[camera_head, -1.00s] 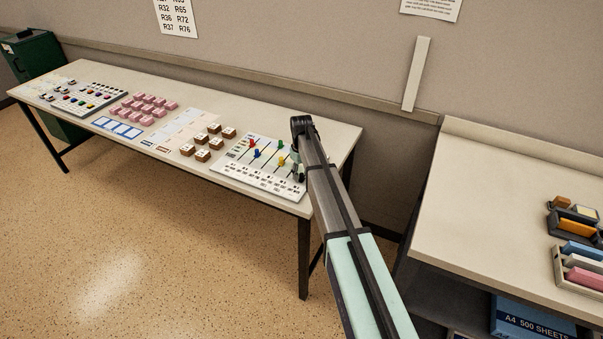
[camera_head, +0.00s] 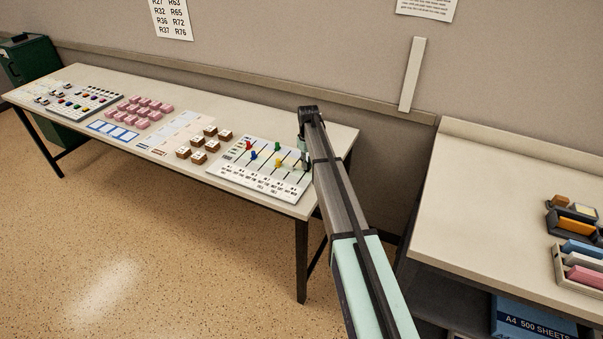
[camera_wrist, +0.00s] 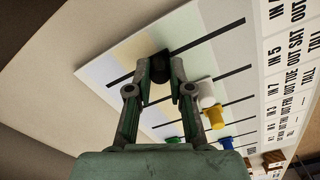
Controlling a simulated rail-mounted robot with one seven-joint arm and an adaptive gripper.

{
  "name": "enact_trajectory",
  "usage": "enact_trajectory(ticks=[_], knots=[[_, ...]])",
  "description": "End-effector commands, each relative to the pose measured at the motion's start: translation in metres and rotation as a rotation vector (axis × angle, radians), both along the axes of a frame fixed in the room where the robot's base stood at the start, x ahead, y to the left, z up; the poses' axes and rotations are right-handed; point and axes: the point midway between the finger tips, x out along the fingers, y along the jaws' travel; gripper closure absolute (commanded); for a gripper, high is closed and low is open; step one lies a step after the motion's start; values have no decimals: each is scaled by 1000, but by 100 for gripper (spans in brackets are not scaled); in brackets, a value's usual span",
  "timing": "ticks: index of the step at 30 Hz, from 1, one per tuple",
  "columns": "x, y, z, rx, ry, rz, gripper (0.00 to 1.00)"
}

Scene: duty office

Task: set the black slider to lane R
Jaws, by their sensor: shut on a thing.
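The black slider (camera_wrist: 158,66) sits on its slot in the slider board (camera_head: 293,190), on the coloured bands, toward the slot end away from the printed labels. My gripper (camera_wrist: 160,84) is shut on it in the wrist view. In the head view my gripper (camera_head: 305,152) is over the board's right side, and my arm hides the black slider. White (camera_wrist: 206,93), yellow (camera_wrist: 215,118), blue (camera_wrist: 226,143) and green (camera_wrist: 172,140) sliders stand on neighbouring slots. A red slider (camera_head: 249,145) is at the board's left. The lane letters at the black slider cannot be read.
Several brown blocks (camera_head: 198,158) stand left of the board on the long table (camera_head: 285,118). Pink blocks (camera_head: 127,119) and another board lie further left. The wall is close behind. A second table (camera_head: 470,200) with trays is at the right.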

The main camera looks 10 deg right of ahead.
Motion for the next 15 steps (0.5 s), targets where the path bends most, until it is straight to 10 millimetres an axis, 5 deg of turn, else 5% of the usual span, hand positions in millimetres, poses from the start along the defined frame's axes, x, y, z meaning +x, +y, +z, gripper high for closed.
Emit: enact_trajectory(ticks=[6,15], knots=[[46,-32,-1,-1,-3,-2,100],[60,-45,0,-2,-3,0,100]])
